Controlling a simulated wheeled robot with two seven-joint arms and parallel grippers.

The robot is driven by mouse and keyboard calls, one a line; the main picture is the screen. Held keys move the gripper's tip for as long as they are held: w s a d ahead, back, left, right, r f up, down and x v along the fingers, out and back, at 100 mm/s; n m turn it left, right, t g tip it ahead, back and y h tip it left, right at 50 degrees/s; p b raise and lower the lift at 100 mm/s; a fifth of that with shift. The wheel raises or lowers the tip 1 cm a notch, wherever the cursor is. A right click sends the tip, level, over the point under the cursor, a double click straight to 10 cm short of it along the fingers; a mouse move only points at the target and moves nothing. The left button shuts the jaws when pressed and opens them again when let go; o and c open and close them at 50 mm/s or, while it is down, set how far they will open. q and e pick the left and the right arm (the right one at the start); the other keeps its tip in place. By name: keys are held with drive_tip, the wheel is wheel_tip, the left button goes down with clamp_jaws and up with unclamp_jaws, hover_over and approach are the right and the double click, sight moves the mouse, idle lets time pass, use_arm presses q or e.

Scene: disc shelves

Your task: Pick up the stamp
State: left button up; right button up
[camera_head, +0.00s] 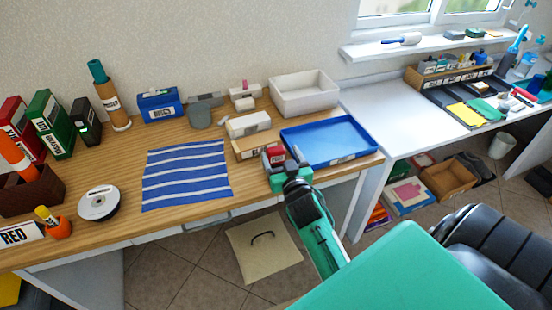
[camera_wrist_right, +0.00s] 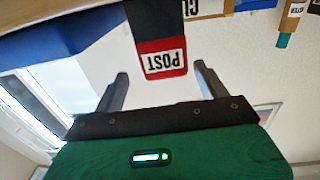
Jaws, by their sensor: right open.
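A red-and-black stamp with a white POST label (camera_wrist_right: 163,60) shows upside down in the right wrist view. In the head view its red part (camera_head: 275,153) shows at the front right of the wooden desk, near the blue tray. My right gripper (camera_wrist_right: 160,75) is open, with one finger on each side of the stamp's labelled end. Gaps show between the fingers and the stamp. In the head view my right gripper (camera_head: 277,164) reaches the desk's front edge and partly hides the stamp. My left gripper is not in view.
A blue tray (camera_head: 367,148) lies right of the stamp, and a white bin (camera_head: 292,100) stands behind. A white-topped box (camera_head: 248,124) is close on the left. A striped blue mat (camera_head: 187,176) lies further left. An office chair (camera_head: 490,245) stands at the right.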

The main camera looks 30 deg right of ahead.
sight(274, 148)
drive_tip(key=x, duration=0.3)
drive_tip(key=shift+w+a+f+p, duration=0.1)
drive_tip(key=shift+w+a+p, duration=0.25)
drive_tip(key=shift+w, duration=0.1)
drive_tip(key=shift+w+d+f, duration=0.1)
drive_tip(key=shift+w+d, duration=0.15)
drive_tip(key=shift+w, duration=0.25)
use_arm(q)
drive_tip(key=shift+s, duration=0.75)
use_arm(e)
drive_tip(key=shift+c, duration=0.4)
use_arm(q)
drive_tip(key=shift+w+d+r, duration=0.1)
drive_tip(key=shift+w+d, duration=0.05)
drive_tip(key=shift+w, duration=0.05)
use_arm(e)
drive_tip(key=c, duration=1)
